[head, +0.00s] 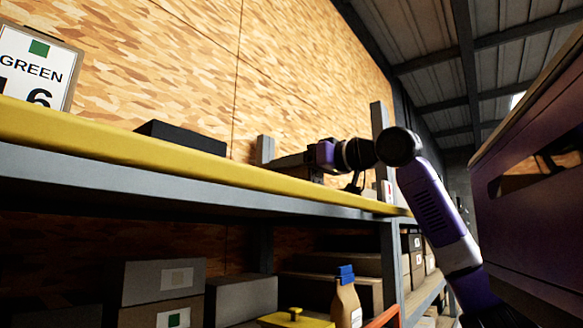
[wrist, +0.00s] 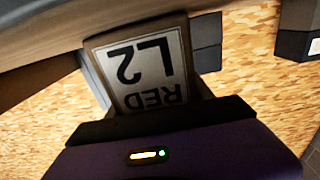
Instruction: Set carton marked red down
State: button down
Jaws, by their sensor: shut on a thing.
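The carton marked red (wrist: 150,70) fills the space in front of my gripper in the wrist view. It is brown, with a white label reading "RED L2" upside down in that picture. My gripper (head: 312,157) is shut on it; the purple hand (wrist: 185,150) hides its near end. In the head view the carton (head: 290,162) is a small dark brown shape left of my gripper, just above the yellow-edged upper shelf (head: 150,152). The shelf's front edge hides its underside, so I cannot tell whether it touches the shelf.
A black box (head: 182,137) and a panel marked "GREEN" (head: 38,65) stand left on the upper shelf. A grey upright (head: 380,130) rises behind my arm. Several cartons (head: 165,282) and a bottle-like container (head: 346,302) fill the lower level. A dark purple structure (head: 530,215) stands right.

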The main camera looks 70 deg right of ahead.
jog(key=shift+c, duration=1.9)
grip_release()
jog(key=shift+r, duration=0.1)
jog(key=shift+o, duration=0.3)
jog(key=shift+s+f, duration=0.1)
jog(key=shift+f, duration=0.1)
jog(key=b+v, duration=0.2)
jog(key=v, duration=0.5)
jog(key=shift+s+a+r+b, duration=0.1)
jog(key=shift+s+a+b, duration=0.05)
jog(key=shift+s+b, duration=0.25)
